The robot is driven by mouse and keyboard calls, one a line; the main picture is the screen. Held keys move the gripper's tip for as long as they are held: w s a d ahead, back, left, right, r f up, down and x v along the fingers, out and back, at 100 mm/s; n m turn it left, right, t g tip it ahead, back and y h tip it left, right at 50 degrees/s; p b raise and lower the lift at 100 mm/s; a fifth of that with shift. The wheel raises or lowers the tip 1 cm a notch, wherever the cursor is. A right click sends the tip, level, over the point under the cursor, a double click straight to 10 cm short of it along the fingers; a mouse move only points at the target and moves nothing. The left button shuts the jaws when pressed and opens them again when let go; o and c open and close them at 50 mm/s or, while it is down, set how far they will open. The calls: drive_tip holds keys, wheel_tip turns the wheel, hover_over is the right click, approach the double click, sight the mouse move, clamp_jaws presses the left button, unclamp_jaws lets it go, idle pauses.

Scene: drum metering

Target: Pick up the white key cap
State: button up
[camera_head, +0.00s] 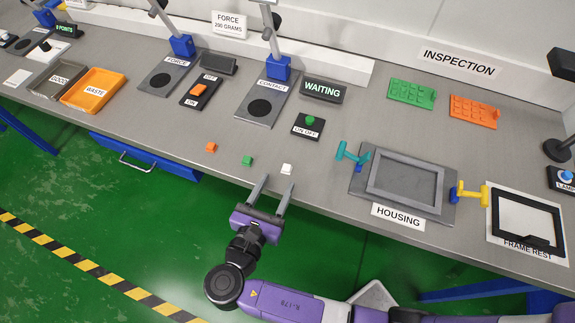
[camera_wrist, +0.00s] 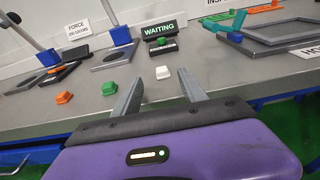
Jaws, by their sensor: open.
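The white key cap (camera_head: 287,169) is a small white block on the grey bench (camera_head: 330,160), near its front edge. In the wrist view the white key cap (camera_wrist: 162,73) shows beyond and between my fingers, apart from both. My gripper (camera_head: 275,187) is open and empty, with its two fingers at the bench's front edge, just short of the cap. The wrist view also shows my gripper (camera_wrist: 160,88), its fingers spread wide. A green key cap (camera_head: 246,161) and an orange key cap (camera_head: 210,147) lie in a row to the left of the white one.
The housing fixture (camera_head: 447,208) with teal (camera_head: 345,154) and yellow (camera_head: 470,193) clamps stands to the right. The bench right around the cap is clear.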

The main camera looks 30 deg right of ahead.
sight(285, 170)
drive_tip(key=shift+p+x, duration=0.45)
drive_tip(key=shift+x, duration=2.2)
drive_tip(key=shift+s+d, duration=0.1)
drive_tip(key=shift+s, duration=0.05)
drive_tip(key=shift+r, duration=0.1)
clamp_jaws()
